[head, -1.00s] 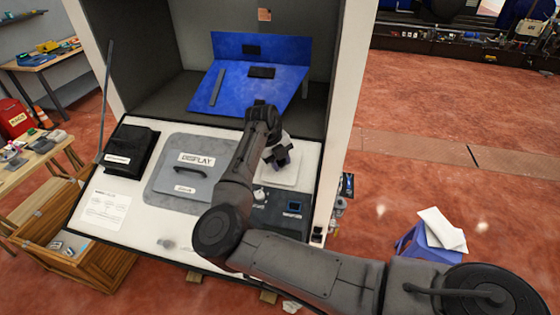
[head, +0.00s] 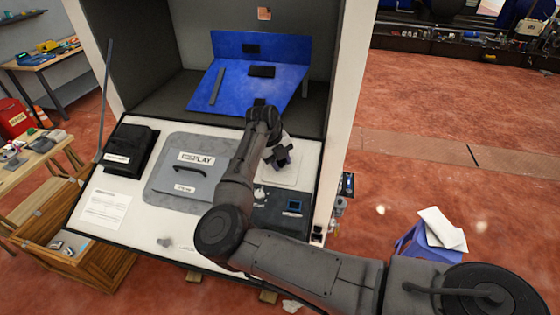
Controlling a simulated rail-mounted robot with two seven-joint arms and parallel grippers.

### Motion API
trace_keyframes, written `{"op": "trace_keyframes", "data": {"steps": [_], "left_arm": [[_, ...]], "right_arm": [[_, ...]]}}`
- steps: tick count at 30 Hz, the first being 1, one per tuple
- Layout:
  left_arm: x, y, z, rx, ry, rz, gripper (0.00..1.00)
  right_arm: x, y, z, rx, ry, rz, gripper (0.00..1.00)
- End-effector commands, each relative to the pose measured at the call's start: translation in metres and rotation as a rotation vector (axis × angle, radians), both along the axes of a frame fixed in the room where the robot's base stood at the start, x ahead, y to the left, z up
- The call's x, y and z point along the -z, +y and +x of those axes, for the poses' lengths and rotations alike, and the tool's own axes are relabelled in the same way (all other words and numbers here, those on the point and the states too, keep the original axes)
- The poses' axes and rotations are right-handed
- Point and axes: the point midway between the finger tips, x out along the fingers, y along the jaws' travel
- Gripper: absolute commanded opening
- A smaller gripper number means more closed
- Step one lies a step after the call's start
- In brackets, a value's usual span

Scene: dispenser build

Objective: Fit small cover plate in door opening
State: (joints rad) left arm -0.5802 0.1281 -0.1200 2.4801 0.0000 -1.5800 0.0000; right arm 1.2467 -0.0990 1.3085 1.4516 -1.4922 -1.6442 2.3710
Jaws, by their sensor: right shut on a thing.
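The door panel (head: 130,222) of the dispenser lies folded down and sloping, pale with several fittings on it. A small white cover plate (head: 291,175) with rounded corners is at the panel's right part, beside the grey display plate (head: 165,180). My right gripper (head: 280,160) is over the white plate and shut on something. The fingers and the wrist hide its far-left part, so I cannot tell whether the plate sits flush in the opening. My left gripper is not in view.
The blue sloped part (head: 240,85) stands inside the cabinet. A wooden crate (head: 95,262) stands at lower left.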

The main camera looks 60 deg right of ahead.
Motion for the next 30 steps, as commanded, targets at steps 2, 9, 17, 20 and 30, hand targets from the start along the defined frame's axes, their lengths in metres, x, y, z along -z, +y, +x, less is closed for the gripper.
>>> {"op": "trace_keyframes", "data": {"steps": [2, 9, 17, 20, 30], "left_arm": [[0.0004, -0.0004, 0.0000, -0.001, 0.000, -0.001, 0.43], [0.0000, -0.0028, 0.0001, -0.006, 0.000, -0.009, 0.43], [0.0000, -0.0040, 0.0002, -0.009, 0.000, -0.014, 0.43], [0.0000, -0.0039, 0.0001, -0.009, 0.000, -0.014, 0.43], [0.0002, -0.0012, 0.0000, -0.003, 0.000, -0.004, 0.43]], "right_arm": [[0.0006, -0.0004, 0.0000, 0.000, 0.000, 0.000, 0.04], [0.0001, -0.0002, 0.0001, 0.000, 0.000, 0.000, 0.04], [0.0000, -0.0001, 0.0002, 0.000, 0.000, 0.000, 0.48], [0.0000, -0.0001, 0.0002, 0.000, 0.000, 0.000, 0.57], [0.0004, 0.0001, 0.0001, 0.000, 0.000, 0.000, 0.75]]}}
